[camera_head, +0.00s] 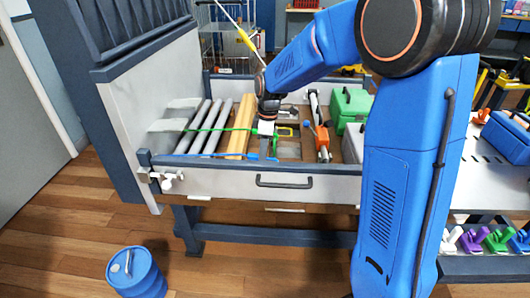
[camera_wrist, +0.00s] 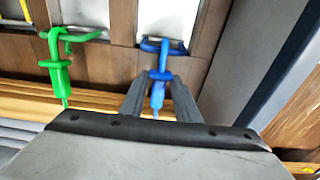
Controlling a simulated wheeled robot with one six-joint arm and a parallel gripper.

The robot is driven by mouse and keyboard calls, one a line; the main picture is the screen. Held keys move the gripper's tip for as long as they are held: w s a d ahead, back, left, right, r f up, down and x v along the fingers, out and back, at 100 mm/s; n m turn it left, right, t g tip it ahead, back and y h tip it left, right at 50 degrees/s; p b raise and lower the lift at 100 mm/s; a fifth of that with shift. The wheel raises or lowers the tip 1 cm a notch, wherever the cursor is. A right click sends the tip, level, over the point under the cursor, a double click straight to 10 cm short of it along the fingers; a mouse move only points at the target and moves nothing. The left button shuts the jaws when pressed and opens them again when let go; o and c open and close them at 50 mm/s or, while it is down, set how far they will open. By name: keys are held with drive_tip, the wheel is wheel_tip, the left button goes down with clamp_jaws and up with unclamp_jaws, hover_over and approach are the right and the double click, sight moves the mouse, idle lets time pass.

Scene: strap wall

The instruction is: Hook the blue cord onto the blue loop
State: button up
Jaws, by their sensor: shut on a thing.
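In the wrist view, my gripper (camera_wrist: 157,82) is shut on the blue cord's hook end (camera_wrist: 158,96), which shows between the two fingers. The blue loop (camera_wrist: 150,45) is just past the fingertips on the panel. The hook's tip overlaps the loop in this view; I cannot tell whether it is caught in it. In the head view, the blue cord (camera_head: 215,157) runs from the left side of the tray along its front edge to my gripper (camera_head: 267,152). The gripper points down inside the tray, and the loop cannot be made out there.
A green hook (camera_wrist: 58,72) on a green cord (camera_head: 215,130) is at a green loop (camera_wrist: 85,37), left of the blue one. Grey pipes (camera_head: 205,125) and yellow planks (camera_head: 242,125) lie left of my gripper. An orange tool (camera_head: 322,138) and green box (camera_head: 348,105) are right.

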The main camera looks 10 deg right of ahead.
drive_tip(key=o, duration=1.2)
wheel_tip(320, 180, up, 17)
drive_tip(key=d, duration=0.2)
drive_tip(key=s+d+r+m+t, duration=0.1)
drive_tip(key=s+d+m, duration=0.25)
drive_tip(key=s, duration=0.55)
drive_tip(key=s+d+m+t, duration=0.15)
drive_tip(key=s+m, duration=0.25)
drive_tip(key=s, duration=0.6)
drive_tip(key=s+d+f+m+t, duration=0.1)
drive_tip(key=s+d+f+m, duration=0.1)
drive_tip(key=s, duration=0.6)
drive_tip(key=s+d+f+m+t+h, duration=0.1)
drive_tip(key=s+d+f+m, duration=0.1)
drive_tip(key=s+f+m, duration=0.3)
drive_tip(key=shift+s+f, duration=0.6)
drive_tip(key=shift+s, duration=0.8)
